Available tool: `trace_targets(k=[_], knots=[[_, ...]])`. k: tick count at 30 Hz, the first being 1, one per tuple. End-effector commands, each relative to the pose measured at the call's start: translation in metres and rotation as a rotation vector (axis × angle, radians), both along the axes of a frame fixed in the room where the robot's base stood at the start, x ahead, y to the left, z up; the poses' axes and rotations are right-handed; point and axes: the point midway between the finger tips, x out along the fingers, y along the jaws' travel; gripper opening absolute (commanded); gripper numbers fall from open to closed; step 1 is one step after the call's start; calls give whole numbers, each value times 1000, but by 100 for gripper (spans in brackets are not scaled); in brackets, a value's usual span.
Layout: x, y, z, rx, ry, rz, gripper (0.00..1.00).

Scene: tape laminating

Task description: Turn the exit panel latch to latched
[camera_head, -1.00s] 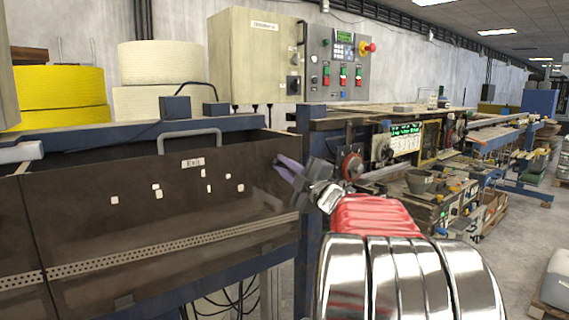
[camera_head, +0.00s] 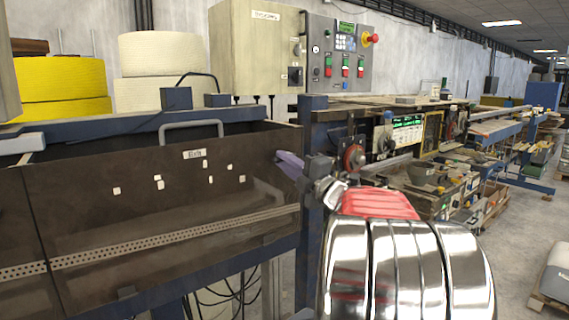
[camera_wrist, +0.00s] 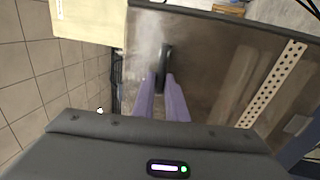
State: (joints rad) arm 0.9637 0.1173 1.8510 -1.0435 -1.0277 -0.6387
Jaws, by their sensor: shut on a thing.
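The exit panel (camera_head: 120,225) is a dark brown translucent sheet with a small label, a grey handle on top and a perforated strip low down. My gripper (camera_head: 284,160), with purple fingers, is at the panel's right end in the head view. In the wrist view, my gripper (camera_wrist: 163,88) has its fingers on either side of a small black latch (camera_wrist: 164,66) on the panel face and is shut on it. The latch is hidden behind the fingers in the head view. The latch's far end shows beyond the fingertips.
A cream cabinet (camera_head: 257,50) and a grey control box (camera_head: 338,55) with a red stop button stand above the panel. Yellow rolls (camera_head: 60,90) and white rolls (camera_head: 158,70) are behind at left. A cluttered workbench line (camera_head: 430,150) runs off to the right.

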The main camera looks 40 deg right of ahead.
Motion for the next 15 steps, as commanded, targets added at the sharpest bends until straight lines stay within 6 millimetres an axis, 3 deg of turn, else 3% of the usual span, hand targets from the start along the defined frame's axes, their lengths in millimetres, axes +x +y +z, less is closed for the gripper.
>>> trace_targets(k=[8,15], knots=[[1,2,-3,2,5,4,31],[0,1,-2,1,3,2,31]])
